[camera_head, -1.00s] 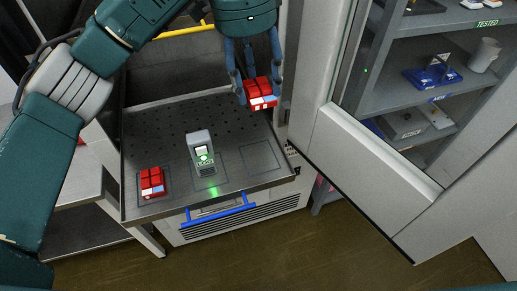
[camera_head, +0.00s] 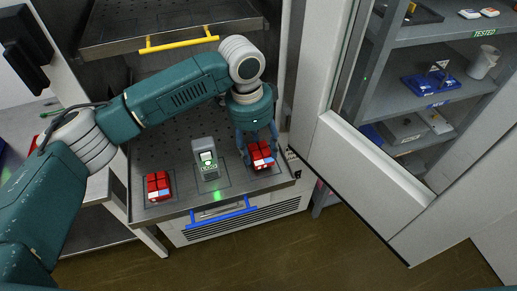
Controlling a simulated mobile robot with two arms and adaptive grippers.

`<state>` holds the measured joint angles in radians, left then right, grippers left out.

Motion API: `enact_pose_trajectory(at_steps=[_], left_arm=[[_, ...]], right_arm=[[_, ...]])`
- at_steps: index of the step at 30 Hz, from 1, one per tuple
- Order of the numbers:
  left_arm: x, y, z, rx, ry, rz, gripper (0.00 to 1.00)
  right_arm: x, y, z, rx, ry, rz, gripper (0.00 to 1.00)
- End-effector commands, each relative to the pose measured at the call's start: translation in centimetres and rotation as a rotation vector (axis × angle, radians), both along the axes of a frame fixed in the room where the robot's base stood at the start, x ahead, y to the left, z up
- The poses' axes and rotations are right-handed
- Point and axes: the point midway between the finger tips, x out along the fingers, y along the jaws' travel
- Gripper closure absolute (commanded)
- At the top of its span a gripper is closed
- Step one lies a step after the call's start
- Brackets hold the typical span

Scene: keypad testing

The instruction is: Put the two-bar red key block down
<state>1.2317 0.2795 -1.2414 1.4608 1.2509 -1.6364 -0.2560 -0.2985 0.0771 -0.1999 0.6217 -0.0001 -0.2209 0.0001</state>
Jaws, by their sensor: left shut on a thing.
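My left gripper (camera_head: 259,150) points down over the right outlined square of the perforated metal tray (camera_head: 160,211). It is shut on a red key block (camera_head: 262,158) with a pale label on its front edge. The block is at or very near the tray surface; I cannot tell whether it touches. A second red key block (camera_head: 158,187) with a white and blue label sits on the left square. The bars on the labels are too small to count. My right gripper is out of view.
A grey tester (camera_head: 205,160) with a lit green display stands between the two blocks. A blue handle (camera_head: 222,212) runs along the drawer front. A yellow-handled upper drawer (camera_head: 178,43) is behind. Cabinet shelves (camera_head: 415,95) stand at the right behind a pale door frame.

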Motion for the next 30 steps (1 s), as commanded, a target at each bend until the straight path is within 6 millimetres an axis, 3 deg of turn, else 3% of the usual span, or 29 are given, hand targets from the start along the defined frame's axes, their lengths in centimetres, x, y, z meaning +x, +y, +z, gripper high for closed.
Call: enact_pose_trajectory(at_steps=[5,15,16,18,30], left_arm=[[0.0,0.0,-1.8,0.0,-0.001,0.001,0.83],[0.0,0.0,-2.1,-0.001,0.0,0.001,0.83],[0.0,0.0,-2.2,-0.001,0.0,0.001,0.47],[0.0,0.0,-2.1,-0.001,-0.001,0.0,0.33],[0.0,0.0,-1.7,-0.001,-0.002,0.0,0.3]], right_arm=[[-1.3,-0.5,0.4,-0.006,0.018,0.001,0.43],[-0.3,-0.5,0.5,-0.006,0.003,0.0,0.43],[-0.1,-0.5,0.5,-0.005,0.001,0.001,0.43],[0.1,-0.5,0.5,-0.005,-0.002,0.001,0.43],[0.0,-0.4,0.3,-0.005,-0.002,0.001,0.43]])
